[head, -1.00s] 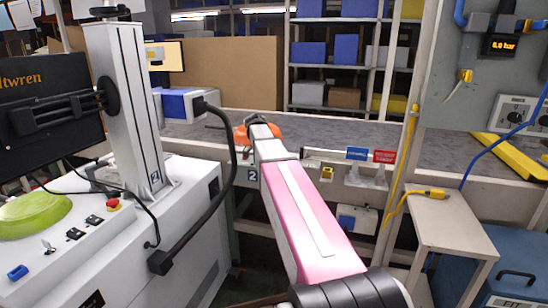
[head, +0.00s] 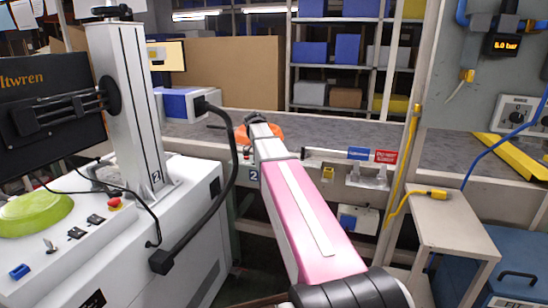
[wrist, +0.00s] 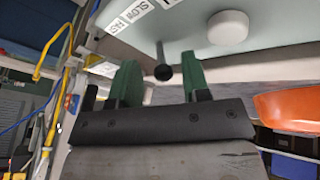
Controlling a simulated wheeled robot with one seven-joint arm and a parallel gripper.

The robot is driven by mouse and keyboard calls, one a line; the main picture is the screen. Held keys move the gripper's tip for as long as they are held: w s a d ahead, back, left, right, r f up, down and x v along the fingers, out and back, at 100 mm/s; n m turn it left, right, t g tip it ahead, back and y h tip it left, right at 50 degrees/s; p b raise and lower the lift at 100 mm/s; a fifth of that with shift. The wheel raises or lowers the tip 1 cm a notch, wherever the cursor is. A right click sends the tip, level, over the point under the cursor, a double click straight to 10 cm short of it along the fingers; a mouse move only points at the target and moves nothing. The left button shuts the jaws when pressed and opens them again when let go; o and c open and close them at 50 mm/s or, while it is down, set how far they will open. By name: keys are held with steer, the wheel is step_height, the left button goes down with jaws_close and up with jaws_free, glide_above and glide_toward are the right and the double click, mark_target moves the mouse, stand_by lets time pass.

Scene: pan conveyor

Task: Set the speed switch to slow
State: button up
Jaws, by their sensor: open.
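In the wrist view, the speed switch (wrist: 162,73) is a short lever with a black ball end, hanging from a pale grey-green panel (wrist: 275,28). My gripper (wrist: 159,60) has two green fingers, open, one on each side of the lever. The black ball shows between the fingers, with gaps on both sides. I cannot tell which way the lever is set. In the head view, my pink and white arm reaches toward the conveyor, and the switch cannot be made out.
A white round knob (wrist: 228,27) sits on the same panel, right of the lever. An orange pan-like object (wrist: 288,106) is close on the right. In the head view, a white machine with a column (head: 135,110) stands left, and a small table (head: 440,220) stands right.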

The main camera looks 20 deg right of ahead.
steer(key=v, duration=1)
